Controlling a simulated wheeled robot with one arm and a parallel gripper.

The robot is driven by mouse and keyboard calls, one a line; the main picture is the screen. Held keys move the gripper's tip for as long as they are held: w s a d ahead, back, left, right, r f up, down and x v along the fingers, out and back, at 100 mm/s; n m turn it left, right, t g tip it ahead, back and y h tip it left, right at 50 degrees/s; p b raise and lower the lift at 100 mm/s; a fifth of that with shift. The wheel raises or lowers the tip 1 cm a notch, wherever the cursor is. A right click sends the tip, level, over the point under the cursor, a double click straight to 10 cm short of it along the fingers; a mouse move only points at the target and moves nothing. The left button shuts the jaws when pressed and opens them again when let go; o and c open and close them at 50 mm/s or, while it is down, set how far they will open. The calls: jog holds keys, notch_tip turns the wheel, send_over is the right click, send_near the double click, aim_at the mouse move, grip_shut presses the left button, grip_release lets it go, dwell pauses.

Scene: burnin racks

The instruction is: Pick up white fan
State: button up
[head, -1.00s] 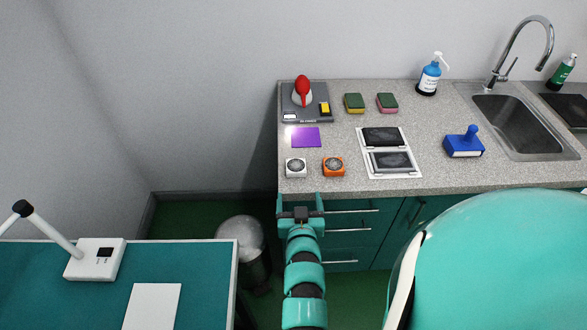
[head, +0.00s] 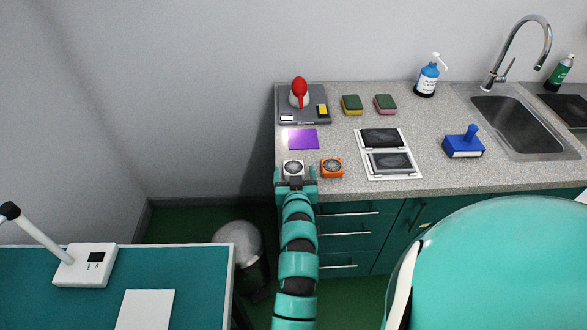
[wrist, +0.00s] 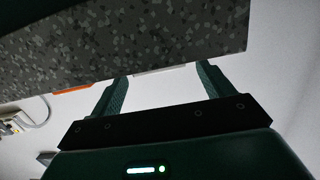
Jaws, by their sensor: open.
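The white fan (head: 293,168) is a small square block with a dark round grille. It sits on the speckled counter (head: 345,186) near its front left corner. My gripper (head: 295,175) is open at the counter's front edge, its two fingers left and right of the fan in the head view. In the wrist view the open fingers (wrist: 160,82) point toward the counter edge, and a thin white strip, likely the fan, shows between their tips. I cannot tell whether the fingers touch it.
An orange fan (head: 332,168) sits close on the right; an orange strip (wrist: 72,89) also shows in the wrist view. A purple square (head: 303,139) lies behind. A white-framed panel (head: 391,182) lies further right. The counter edge (wrist: 180,68) is close to my fingers.

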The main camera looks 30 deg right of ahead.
aim_at(293, 162)
jog(key=shift+f+p+x, duration=0.15)
jog(key=shift+p+x, duration=0.35)
jog(key=shift+x, duration=0.9)
jog(key=shift+f+p+x, duration=0.2)
jog(key=shift+p+x, duration=0.25)
jog(key=shift+x, duration=1)
jog(key=shift+a, duration=0.1)
jog(key=shift+s, duration=0.1)
jog(key=c, duration=1.1)
